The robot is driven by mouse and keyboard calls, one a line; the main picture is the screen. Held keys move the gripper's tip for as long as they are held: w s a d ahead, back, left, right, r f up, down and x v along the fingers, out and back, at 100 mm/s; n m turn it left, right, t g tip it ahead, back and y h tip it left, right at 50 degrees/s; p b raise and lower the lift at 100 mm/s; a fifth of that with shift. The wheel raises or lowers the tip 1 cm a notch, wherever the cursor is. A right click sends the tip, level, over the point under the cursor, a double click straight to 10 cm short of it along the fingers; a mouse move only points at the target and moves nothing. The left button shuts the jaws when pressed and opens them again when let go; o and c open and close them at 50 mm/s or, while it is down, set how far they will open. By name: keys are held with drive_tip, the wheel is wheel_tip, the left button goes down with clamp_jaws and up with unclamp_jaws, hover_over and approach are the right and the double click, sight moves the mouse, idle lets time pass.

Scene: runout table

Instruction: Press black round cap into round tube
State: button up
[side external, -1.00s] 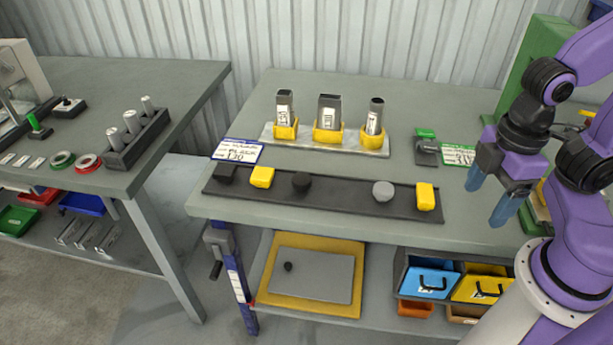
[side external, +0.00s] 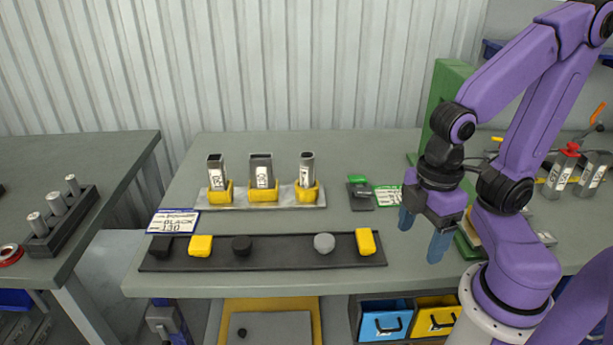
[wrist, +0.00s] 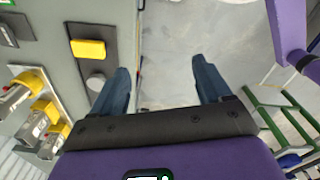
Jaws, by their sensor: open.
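The black round cap (side external: 241,246) sits on a dark strip (side external: 282,254) near the table's front edge, between a yellow cap (side external: 200,245) and a grey round cap (side external: 324,243). The round tube (side external: 306,168) looks to be the rightmost of three grey tubes, upright in a yellow holder (side external: 307,195) on a pale plate. My gripper (side external: 422,233) is open and empty, pointing down right of the strip, near the table's right front. In the wrist view my gripper (wrist: 160,66) has nothing between its fingers, and I cannot make out the black round cap.
A square tube (side external: 216,171) and a wide rectangular tube (side external: 262,170) stand left of the round one. Another yellow cap (side external: 366,242) ends the strip on the right; a black square cap (side external: 160,246) is at its left. A small green-and-black item (side external: 360,193) lies behind.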

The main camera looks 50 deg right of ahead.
wheel_tip(320, 180, up, 3)
drive_tip(key=n, duration=0.8)
hover_over(241, 242)
drive_tip(key=f, duration=1.1)
drive_tip(key=shift+w+f, duration=0.25)
drive_tip(key=shift+f, duration=0.1)
drive_tip(key=shift+s+f, duration=0.2)
drive_tip(key=shift+f, duration=2.5)
drive_tip(key=c, duration=1.1)
